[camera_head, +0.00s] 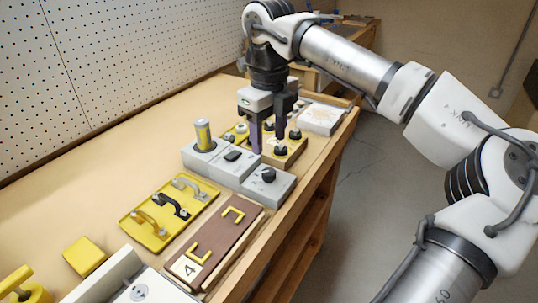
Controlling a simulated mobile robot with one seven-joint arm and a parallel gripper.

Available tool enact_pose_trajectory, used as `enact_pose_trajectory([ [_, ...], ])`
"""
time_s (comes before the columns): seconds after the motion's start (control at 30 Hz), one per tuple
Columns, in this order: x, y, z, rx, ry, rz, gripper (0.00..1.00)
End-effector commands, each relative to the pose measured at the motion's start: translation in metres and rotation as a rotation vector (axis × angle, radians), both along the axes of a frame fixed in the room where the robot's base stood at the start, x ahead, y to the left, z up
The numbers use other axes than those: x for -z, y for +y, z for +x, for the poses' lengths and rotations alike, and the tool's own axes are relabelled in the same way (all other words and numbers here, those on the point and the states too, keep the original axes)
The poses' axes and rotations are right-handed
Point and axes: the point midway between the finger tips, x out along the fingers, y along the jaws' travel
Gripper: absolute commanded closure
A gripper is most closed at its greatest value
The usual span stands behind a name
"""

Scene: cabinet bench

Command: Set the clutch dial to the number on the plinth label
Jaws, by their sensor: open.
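My gripper (268,138) points down over the bench, its two dark fingers apart. It is behind the grey blocks and near a wooden block with black knobs (281,150); I cannot tell whether it touches anything. Three grey blocks stand in front: one bears an upright yellow and grey cylinder (203,134), one a black knob (233,156), one another black knob (269,174). I cannot tell which is the clutch dial, and no dial marks are readable. A white label reading 4 (189,268) is on a brown board (222,235); I cannot tell whether it is the plinth label.
A yellow tray (136,223) with several handles lies left of the brown board. A yellow block (84,256) and a yellow handled object (22,285) are at the front left. A pegboard (110,60) borders the bench (110,155), whose left middle is clear. A pale box (321,118) is farther back.

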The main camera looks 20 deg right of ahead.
Motion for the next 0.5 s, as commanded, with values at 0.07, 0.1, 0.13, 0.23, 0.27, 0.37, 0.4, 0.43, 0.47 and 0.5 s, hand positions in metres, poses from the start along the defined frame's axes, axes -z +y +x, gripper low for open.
enact_pose_trajectory([
  [0.07, -0.018, 0.0, 0.0, 0.001, -0.001, 0.0, 0.5],
  [0.1, -0.026, 0.0, 0.0, 0.0, -0.001, 0.0, 0.5],
  [0.13, -0.03, 0.0, 0.0, 0.0, 0.0, -0.001, 0.5],
  [0.23, -0.043, 0.0, 0.0, 0.0, -0.001, 0.0, 0.5],
  [0.27, -0.046, 0.0, 0.0, 0.0, 0.0, 0.0, 0.5],
  [0.37, -0.053, 0.0, 0.0, 0.0, 0.001, 0.0, 0.5],
  [0.4, -0.054, 0.0, 0.0, 0.0, 0.001, 0.0, 0.5],
  [0.43, -0.054, 0.0, 0.0, 0.0, 0.001, 0.0, 0.5],
  [0.47, -0.055, 0.0, 0.0, 0.0, 0.001, 0.0, 0.5],
  [0.5, -0.055, 0.0, 0.0, 0.0, 0.001, 0.0, 0.5],
])
